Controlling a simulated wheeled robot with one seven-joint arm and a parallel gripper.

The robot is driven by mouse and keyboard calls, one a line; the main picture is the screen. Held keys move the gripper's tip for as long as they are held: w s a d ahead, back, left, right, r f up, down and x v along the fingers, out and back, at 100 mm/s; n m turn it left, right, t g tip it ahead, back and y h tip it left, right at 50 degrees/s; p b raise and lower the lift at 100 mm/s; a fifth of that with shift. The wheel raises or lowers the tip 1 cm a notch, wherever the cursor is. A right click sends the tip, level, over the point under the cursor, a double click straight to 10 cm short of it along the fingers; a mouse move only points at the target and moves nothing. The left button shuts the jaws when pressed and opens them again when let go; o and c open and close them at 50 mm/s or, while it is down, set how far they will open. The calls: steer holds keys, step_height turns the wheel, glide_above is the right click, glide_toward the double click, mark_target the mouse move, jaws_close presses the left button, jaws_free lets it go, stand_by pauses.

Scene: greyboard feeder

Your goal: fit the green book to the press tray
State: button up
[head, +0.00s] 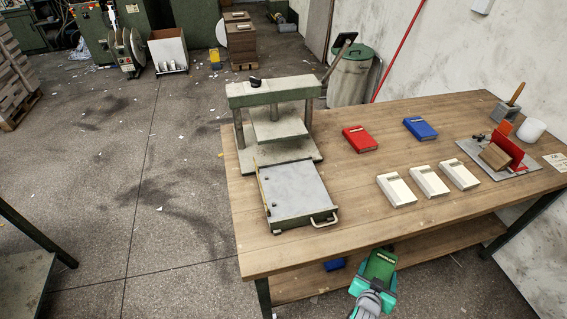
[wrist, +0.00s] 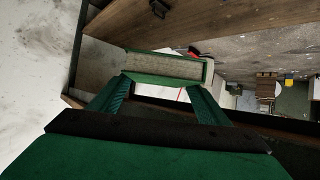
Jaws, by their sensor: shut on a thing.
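The green book (head: 381,266) is at the bottom of the head view, in front of the table's near edge. My gripper (head: 372,287) is shut on it. In the wrist view the green book (wrist: 165,67) lies between the two fingertips, with its pale page edge and green cover edges showing. The press tray (head: 293,190) is a flat grey plate with a dark green front and a pale handle. It is pulled out in front of the press (head: 275,112), and no book lies on it. The gripper is right of the tray and nearer to me.
A red book (head: 360,139), a blue book (head: 420,128) and three white blocks (head: 429,181) lie on the wooden table (head: 340,225). A stand with a red part (head: 507,149) is at the right. Bare tabletop lies between tray and white blocks. A lower shelf (head: 430,247) is under the table.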

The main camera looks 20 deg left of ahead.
steer(key=d+r+m+g+h, duration=0.1)
steer(key=d+r+m+h, duration=0.1)
steer(key=d+r, duration=0.7)
steer(key=d+r+m+h, duration=0.2)
steer(key=d+r, duration=0.4)
steer(key=d, duration=0.6)
steer(key=w+a+r+n+y, duration=0.2)
steer(key=w+a+r, duration=0.5)
steer(key=a, duration=0.4)
step_height(320, 180, up, 10)
steer(key=n+y, duration=1.1)
steer(key=y, duration=0.1)
glide_above(287, 193)
steer(key=shift+g, duration=0.3)
steer(key=shift+f, duration=4.9)
